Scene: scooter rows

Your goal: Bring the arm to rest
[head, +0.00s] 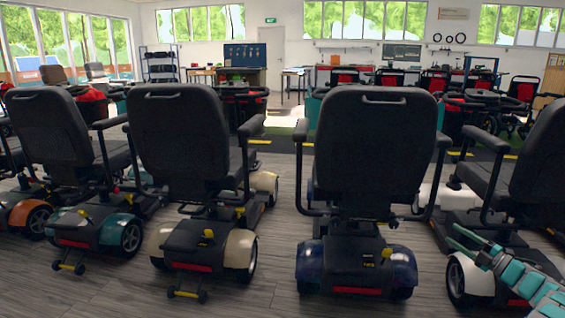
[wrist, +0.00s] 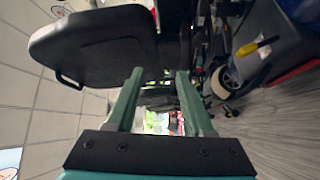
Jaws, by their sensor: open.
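My gripper (head: 456,236) shows at the lower right of the head view. It is teal, at the end of my teal and grey arm, and points up and left. It is in front of the white-fendered scooter (head: 470,275) at the right. In the wrist view my gripper (wrist: 158,74) has its two green fingers apart, with nothing between them. The rest of my arm is cut off by the picture edge.
Black-seated scooters stand in a row, backs to me: a blue one (head: 360,265), a cream one (head: 205,250), a teal one (head: 95,232) and an orange one (head: 22,215). Bare wood floor (head: 270,285) lies in front. A scooter seat (wrist: 95,45) is close in the wrist view.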

